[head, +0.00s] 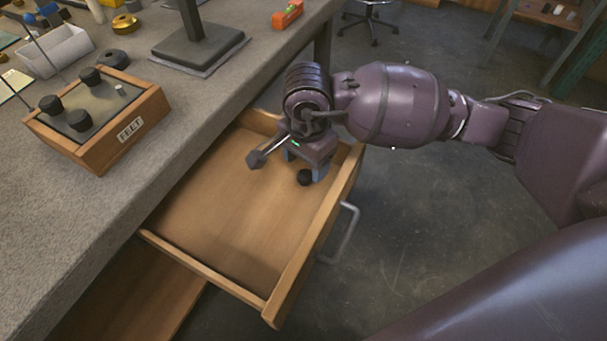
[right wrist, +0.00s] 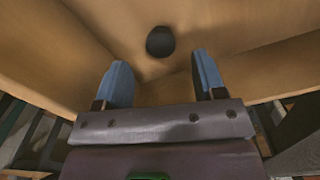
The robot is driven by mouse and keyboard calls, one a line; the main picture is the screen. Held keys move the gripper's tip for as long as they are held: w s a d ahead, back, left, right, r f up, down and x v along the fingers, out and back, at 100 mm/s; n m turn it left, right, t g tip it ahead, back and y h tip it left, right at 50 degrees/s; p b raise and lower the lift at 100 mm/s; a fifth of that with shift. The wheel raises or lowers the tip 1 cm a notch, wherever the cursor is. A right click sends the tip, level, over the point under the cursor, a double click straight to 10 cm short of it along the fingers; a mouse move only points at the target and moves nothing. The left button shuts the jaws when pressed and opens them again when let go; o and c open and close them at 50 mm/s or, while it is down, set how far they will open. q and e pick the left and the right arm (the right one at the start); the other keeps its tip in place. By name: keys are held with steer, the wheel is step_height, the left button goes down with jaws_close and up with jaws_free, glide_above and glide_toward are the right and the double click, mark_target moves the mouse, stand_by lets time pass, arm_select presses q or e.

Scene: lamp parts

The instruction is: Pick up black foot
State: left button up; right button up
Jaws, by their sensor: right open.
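A small round black foot (head: 304,177) lies in the open wooden drawer (head: 215,215), near its right corner. In the right wrist view the foot (right wrist: 160,41) lies on the drawer floor, ahead of and between the fingertips. My right gripper (head: 306,172) is inside the drawer beside the foot. Its blue fingers (right wrist: 164,70) are apart with nothing between them. More black feet (head: 80,120) stand on a wooden tray labelled FELT (head: 122,138) on the workbench. My left gripper is not in view.
The drawer's front wall (head: 318,232) rises close to my right gripper, with a metal handle (head: 345,232) outside it. The grey workbench (head: 110,215) borders the drawer on the left. Most of the drawer floor is bare. A dark lamp base (head: 198,45) stands on the bench.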

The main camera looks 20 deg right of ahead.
mark_target(306, 174)
step_height(306, 174, down, 4)
steer(key=shift+f+b, duration=0.15)
steer(key=shift+b, duration=0.4)
steer(key=c, duration=1)
steer(key=shift+r, duration=0.2)
